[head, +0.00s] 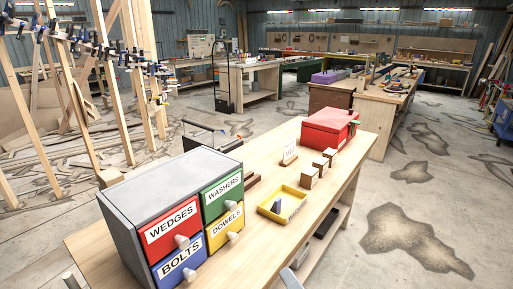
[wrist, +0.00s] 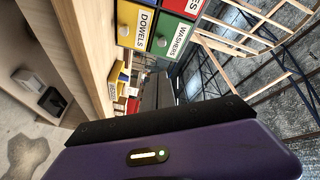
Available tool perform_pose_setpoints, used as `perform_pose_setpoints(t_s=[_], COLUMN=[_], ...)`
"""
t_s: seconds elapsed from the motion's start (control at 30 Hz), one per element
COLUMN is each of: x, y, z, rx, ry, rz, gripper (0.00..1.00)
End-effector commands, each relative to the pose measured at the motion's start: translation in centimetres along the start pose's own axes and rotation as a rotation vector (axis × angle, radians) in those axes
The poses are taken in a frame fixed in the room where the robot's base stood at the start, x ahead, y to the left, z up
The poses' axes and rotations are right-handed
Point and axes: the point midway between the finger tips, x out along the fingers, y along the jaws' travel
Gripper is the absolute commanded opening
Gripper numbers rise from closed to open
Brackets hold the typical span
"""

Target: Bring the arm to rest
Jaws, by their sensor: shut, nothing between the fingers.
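My gripper (wrist: 162,122) shows in the wrist view as a dark bar along a purple housing with a small lit strip. It is shut and holds nothing. It is not seen in the head view. In the wrist view the drawer cabinet (wrist: 128,37) appears turned, above and apart from my gripper, with its DOWELS and WASHERS labels readable. In the head view the grey cabinet (head: 122,215) stands on the near bench, its WEDGES, WASHERS, BOLTS and DOWELS drawers all closed.
Timber frames (head: 125,80) stand at left. The stained floor (head: 410,210) at right is clear.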

Motion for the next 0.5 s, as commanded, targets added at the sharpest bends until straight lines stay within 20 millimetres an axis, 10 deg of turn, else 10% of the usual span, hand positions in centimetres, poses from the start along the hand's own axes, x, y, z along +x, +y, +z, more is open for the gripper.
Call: perform_pose_setpoints(t_s=[0.5], x=[-19.6], y=[4.5], z=[-1.0], rx=[-0.704], ry=[0.230], rz=[0.330], gripper=[0.00])
